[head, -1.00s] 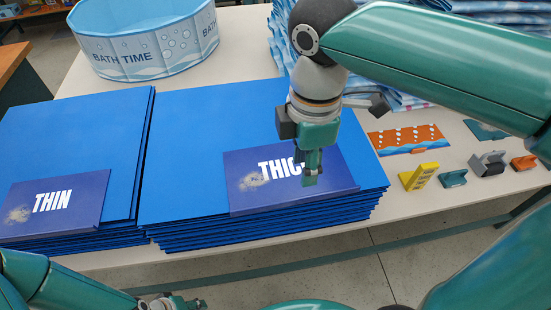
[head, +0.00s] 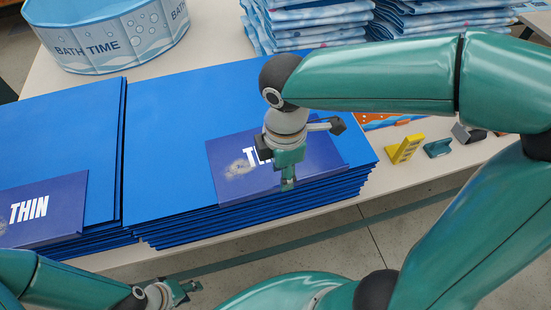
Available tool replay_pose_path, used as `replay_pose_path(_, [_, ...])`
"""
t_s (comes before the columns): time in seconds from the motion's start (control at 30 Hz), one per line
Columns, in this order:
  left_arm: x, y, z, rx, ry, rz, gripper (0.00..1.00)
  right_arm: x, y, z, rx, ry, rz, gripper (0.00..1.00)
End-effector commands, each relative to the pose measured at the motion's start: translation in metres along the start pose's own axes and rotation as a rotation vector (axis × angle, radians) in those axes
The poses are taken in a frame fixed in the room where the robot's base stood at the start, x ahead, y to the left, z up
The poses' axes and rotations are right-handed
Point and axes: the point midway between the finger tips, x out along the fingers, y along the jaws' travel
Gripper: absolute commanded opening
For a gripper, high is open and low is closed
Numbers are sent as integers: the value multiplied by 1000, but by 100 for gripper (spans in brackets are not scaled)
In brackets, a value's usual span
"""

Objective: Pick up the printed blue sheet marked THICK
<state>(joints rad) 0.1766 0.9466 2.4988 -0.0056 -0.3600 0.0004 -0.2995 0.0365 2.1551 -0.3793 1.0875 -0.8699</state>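The blue sheet marked THICK (head: 228,172) is a dark blue printed panel lying on the front of the right stack of blue sheets (head: 180,120). Only the start of its white lettering shows, as my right gripper covers the rest. My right gripper (head: 288,185) points down over the front part of the printed sheet. Its fingers look close together, and I cannot tell whether they touch the sheet or hold anything. My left gripper (head: 188,290) is low at the front, off the table and away from both stacks. Its finger gap is too small to make out.
A left stack with a panel marked THIN (head: 60,212) stands beside the THICK stack. A round BATH TIME tub (head: 110,45) and folded patterned sheets (head: 310,25) are at the back. A yellow block (head: 405,149) and other small pieces lie to the right.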

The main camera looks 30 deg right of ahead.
Motion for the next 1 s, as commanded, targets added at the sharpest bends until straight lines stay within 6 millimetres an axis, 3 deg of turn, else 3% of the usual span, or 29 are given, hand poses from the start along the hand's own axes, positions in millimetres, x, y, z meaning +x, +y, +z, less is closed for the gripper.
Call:
replay_pose_path(0.4, [-4,2,0,0,0,0,40,48,4,5,-2,-1,-3,38])
replay_pose_path(0.67, [-4,2,0,0,0,0,40,51,4,4,-1,1,-1,38])
replay_pose_path(0.9, [-4,2,0,0,0,0,40,50,4,4,-2,1,-1,0])
replay_pose_path(1.0, [-4,2,0,0,0,0,40,50,4,4,-2,1,-1,0])
